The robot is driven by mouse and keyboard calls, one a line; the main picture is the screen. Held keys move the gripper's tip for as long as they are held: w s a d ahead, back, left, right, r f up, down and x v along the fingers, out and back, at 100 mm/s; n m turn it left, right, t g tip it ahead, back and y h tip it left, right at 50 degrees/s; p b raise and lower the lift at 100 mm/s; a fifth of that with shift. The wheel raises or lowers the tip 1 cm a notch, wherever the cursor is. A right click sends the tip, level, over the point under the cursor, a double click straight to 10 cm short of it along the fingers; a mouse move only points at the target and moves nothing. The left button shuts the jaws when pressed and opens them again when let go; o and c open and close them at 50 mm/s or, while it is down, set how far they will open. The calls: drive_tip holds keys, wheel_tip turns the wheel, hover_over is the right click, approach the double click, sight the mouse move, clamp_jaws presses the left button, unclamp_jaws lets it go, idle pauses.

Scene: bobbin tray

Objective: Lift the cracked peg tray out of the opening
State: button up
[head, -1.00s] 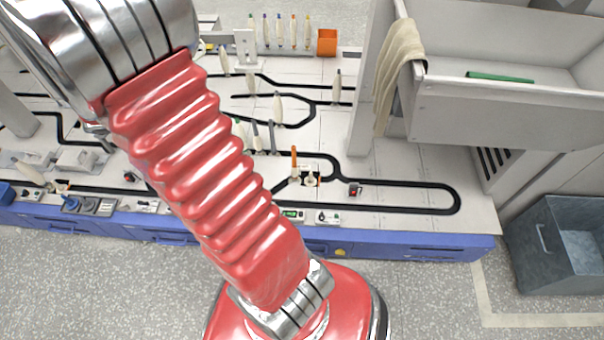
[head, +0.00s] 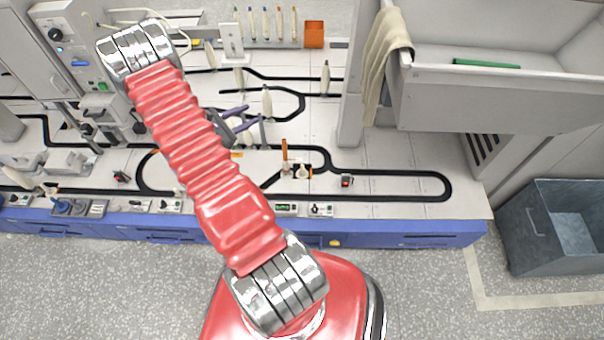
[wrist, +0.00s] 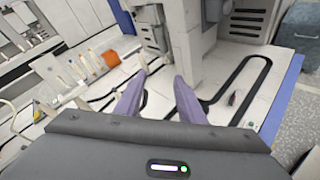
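My gripper (head: 251,113) is at the end of my arm above the white bench top, over the middle of the black track. Its two purple fingers are apart, and in the wrist view the space between the fingertips (wrist: 161,76) is empty. A small dark and orange holder (head: 309,173) with a pale peg stands on the track in front of and to the right of the gripper, next to an upright orange-brown peg (head: 285,155). I cannot tell which thing is the cracked peg tray, or make out its opening. My red arm hides part of the bench.
Several cream spindles (head: 267,100) stand near my gripper. An orange box (head: 314,35) stands at the back. A grey trough (head: 480,105) with a draped cloth (head: 385,60) overhangs the right. A steel bin (head: 545,235) stands on the floor. The bench's right front is mostly clear.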

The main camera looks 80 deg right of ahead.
drive_tip(key=s+d+f+n+t+h, duration=0.1)
drive_tip(key=s+d+f+n, duration=0.2)
drive_tip(key=f, duration=0.7)
drive_tip(key=s+f+n+t, duration=0.15)
drive_tip(key=s+f, duration=0.25)
drive_tip(key=f, duration=0.6)
drive_tip(key=s+a+f+n+t, duration=0.1)
drive_tip(key=s+a+f+n, duration=0.1)
drive_tip(key=f, duration=0.6)
drive_tip(key=s+a+f+n+t, duration=0.1)
drive_tip(key=s+a+f, duration=0.3)
drive_tip(key=f, duration=0.5)
drive_tip(key=shift+s+n+y, duration=0.3)
drive_tip(key=shift+s+n, duration=0.25)
drive_tip(key=shift+n, duration=0.1)
drive_tip(key=shift+d+t, duration=0.1)
drive_tip(key=shift+t, duration=0.15)
drive_tip(key=shift+x, duration=4.25)
drive_tip(key=shift+s+d, duration=0.1)
drive_tip(key=shift+d, duration=0.05)
hover_over(300, 178)
drive_tip(key=shift+f, duration=0.8)
